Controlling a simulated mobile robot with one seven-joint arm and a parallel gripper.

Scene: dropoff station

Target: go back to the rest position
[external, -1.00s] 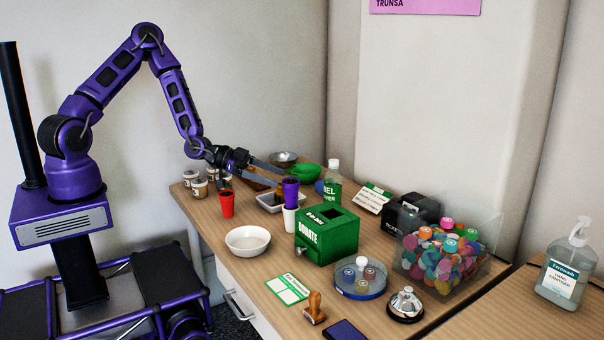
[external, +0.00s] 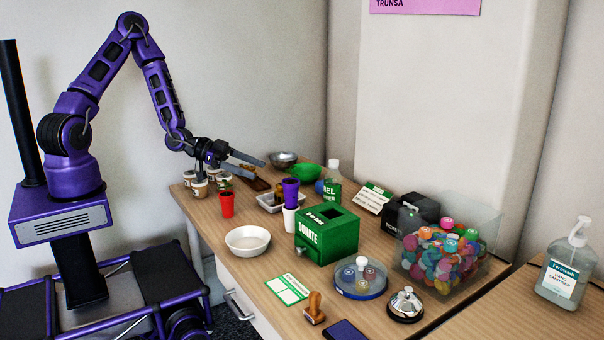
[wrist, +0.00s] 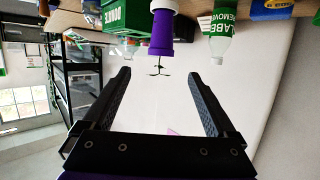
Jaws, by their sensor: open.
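My gripper (external: 257,169) is open and empty, raised over the back left part of the table. Its two fingers also show apart in the wrist view (wrist: 159,75), with nothing between them. A purple cup (external: 291,188) sits on a white cup (external: 290,218), to the right of and below my gripper and apart from it. The purple cup also shows near the top of the wrist view (wrist: 161,28), which looks upside down. My arm is bent, with its elbow high.
A red cup (external: 227,207), white bowl (external: 247,240), grey tray (external: 268,206) and green donation box (external: 327,235) are around the stack. Several lidded paper cups (external: 199,189) stand behind at left. A bottle (external: 333,184) stands at right. The air above the table is clear.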

